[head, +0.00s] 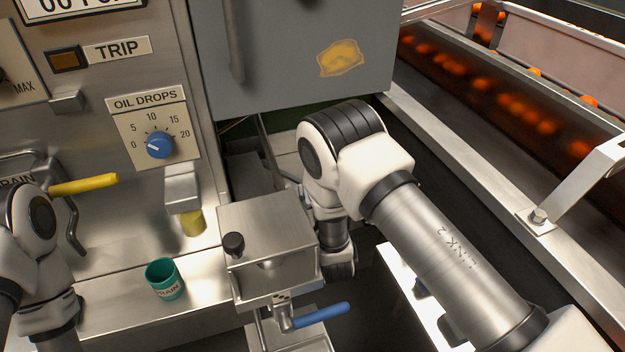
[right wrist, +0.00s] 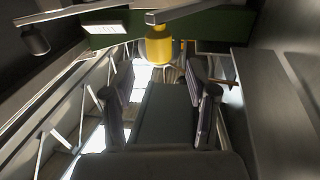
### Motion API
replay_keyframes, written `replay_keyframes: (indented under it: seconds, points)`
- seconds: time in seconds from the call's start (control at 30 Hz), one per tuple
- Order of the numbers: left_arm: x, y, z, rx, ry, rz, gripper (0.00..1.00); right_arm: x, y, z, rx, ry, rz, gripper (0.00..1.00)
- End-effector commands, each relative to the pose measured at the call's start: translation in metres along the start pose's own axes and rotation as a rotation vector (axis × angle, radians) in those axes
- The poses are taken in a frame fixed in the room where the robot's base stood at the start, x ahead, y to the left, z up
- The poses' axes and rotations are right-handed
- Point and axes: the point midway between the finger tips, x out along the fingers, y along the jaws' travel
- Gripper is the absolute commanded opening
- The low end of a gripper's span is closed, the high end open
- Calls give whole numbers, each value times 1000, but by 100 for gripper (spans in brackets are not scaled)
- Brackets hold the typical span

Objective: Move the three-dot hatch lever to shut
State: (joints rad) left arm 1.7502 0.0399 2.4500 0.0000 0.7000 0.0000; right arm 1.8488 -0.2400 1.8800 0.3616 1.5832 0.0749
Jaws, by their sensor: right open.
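No lever with a readable three-dot mark shows. In the right wrist view a yellow grip (right wrist: 160,46) on a metal bar stands beyond my right gripper (right wrist: 158,78), roughly in line with the gap between its fingers. A second bar with a black knob (right wrist: 35,40) is at the upper left. A white label (right wrist: 106,29) sits on a green panel; its marks are too small to read. My right gripper is open, with nothing seen between its fingers. In the head view my right arm reaches down behind the steel box, hiding that gripper. My left gripper is below the picture.
A steel box (head: 268,229) with a black knob stands beside my right arm. A blue lever (head: 320,314) is below it. A green cup (head: 164,279) stands on the ledge. A yellow drain lever (head: 85,185) is at left. A grey panel (head: 300,60) hangs above.

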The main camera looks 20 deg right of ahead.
Motion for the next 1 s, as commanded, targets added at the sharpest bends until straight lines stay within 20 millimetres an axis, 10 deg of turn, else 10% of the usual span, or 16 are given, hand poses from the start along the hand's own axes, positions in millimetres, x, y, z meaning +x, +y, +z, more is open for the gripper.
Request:
replay_keyframes:
  seconds: [0.33,0.53,0.77,1.0]
  points:
    - [0,0,0,0,0,0,0,-14,0,0,0,1,0,57]
    - [0,0,0,0,0,0,0,-14,-1,-1,113,3,-5,0]
    - [3,0,0,0,0,0,0,-22,-17,4,705,-69,-140,0]
    - [34,0,0,0,0,0,0,-29,41,16,1512,-214,-189,0]
